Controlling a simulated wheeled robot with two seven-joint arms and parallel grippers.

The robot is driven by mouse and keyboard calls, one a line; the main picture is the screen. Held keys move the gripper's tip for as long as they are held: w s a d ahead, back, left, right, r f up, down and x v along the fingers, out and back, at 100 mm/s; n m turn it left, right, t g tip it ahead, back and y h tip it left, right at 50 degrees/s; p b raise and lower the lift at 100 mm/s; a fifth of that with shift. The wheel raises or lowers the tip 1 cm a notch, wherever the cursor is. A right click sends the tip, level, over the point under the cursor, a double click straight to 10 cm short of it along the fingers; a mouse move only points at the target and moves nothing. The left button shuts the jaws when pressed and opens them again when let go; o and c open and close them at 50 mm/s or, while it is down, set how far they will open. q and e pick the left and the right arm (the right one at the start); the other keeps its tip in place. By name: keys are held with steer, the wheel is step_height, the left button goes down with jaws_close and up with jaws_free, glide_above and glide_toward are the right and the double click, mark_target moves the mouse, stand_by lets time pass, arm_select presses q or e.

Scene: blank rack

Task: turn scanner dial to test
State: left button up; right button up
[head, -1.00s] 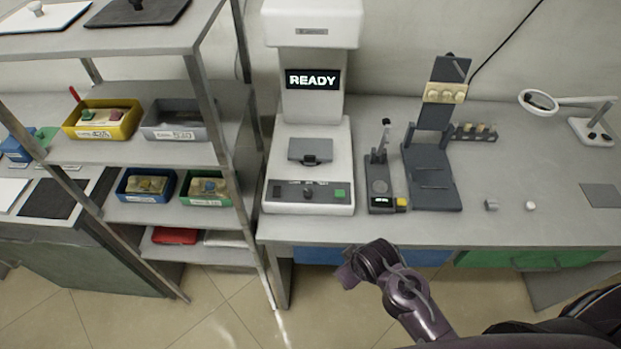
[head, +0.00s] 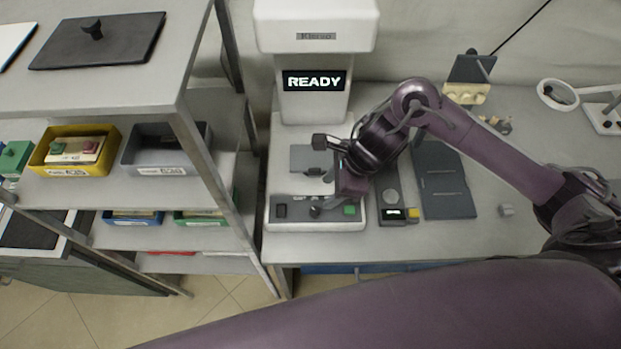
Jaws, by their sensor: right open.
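The scanner (head: 286,106) is a white machine with a lit screen (head: 314,81) reading READY. On its front panel are a black switch (head: 281,211), a small dark round dial (head: 316,211) in the middle and a green button (head: 350,210). The dial's markings are too small to read. My right gripper (head: 329,166) is open and empty, above the scanner's bed and just behind the dial, apart from it. It covers part of the grey plate (head: 302,158) on the bed. My left gripper is not in view.
A metal shelf (head: 205,187) with a yellow bin (head: 50,152) and a grey bin (head: 150,160) stands close on the left. Right of the scanner are a small device with a yellow button (head: 413,214), a dark stand (head: 445,190) and a magnifier (head: 557,94).

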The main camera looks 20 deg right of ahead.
mark_target(316, 210)
steer(key=f, duration=0.1)
steer(key=s+a+f, duration=0.1)
steer(key=f, duration=0.1)
steer(key=a+f+p, duration=0.1)
steer(key=shift+s+f, duration=0.2)
steer(key=shift+s, duration=0.1)
steer(key=shift+w+a+f, duration=0.15)
steer(key=shift+w+f, duration=0.1)
steer(key=shift+f, duration=0.25)
steer(key=shift+w+a+f, duration=0.15)
steer(key=shift+w+f, duration=0.05)
steer(key=shift+f, duration=0.4)
steer(key=c, duration=0.5)
steer(key=shift+c, duration=1.2)
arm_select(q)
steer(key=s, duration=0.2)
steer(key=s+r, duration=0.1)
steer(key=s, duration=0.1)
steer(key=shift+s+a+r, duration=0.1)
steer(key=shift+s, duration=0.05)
arm_select(e)
steer(key=shift+c, duration=1.3)
